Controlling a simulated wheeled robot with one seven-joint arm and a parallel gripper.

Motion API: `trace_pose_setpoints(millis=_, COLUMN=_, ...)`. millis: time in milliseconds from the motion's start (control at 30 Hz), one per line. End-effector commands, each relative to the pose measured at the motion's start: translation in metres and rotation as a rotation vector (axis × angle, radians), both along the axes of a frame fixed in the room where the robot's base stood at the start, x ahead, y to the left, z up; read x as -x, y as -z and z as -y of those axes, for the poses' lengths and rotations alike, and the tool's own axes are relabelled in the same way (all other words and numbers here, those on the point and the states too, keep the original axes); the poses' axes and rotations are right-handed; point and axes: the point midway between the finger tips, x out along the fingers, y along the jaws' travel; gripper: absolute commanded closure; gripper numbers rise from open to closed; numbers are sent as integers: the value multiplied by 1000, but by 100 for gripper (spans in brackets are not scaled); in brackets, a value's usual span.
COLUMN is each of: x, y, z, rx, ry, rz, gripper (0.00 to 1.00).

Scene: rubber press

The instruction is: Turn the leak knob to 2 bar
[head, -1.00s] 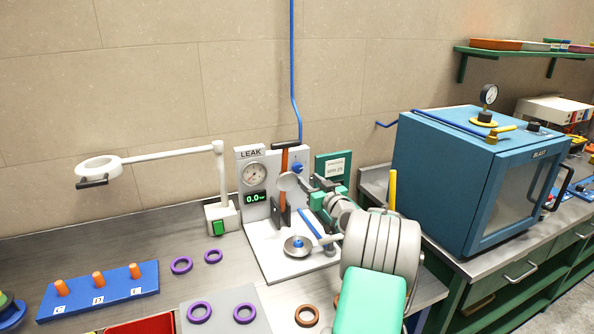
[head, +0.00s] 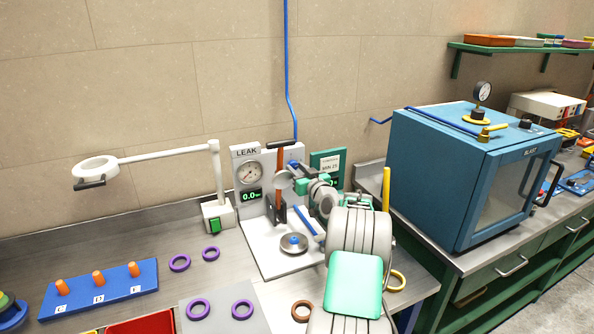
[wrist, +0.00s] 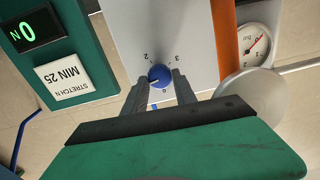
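The leak station (head: 268,154) has a dial gauge (head: 250,172) and a display (head: 251,194) reading 0.0. Its blue leak knob (wrist: 159,76) sits on the white panel in the wrist view, with numerals 2, 3 and 0 around it. A pale mark shows at the knob's lower left. My gripper (wrist: 160,80) points at the panel, one finger on each side of the knob. The fingers are apart; contact with the knob cannot be told. The bar gauge (wrist: 254,45) has a red needle.
An orange upright (wrist: 224,40) and a pale round disc (wrist: 252,97) stand close right of my fingers in the wrist view. A green stretch sign unit (wrist: 60,65) is at left. The blue blast cabinet (head: 450,190) stands right of my arm.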

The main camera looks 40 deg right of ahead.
Motion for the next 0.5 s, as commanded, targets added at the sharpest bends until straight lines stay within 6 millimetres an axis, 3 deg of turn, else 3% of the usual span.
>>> trace_pose_setpoints(millis=233, x=0, y=0, z=0, rx=-1, ry=-1, rz=-1, gripper=100)
trace_pose_setpoints(millis=500, x=0, y=1, z=0, rx=-9, ry=-1, rz=1, gripper=100)
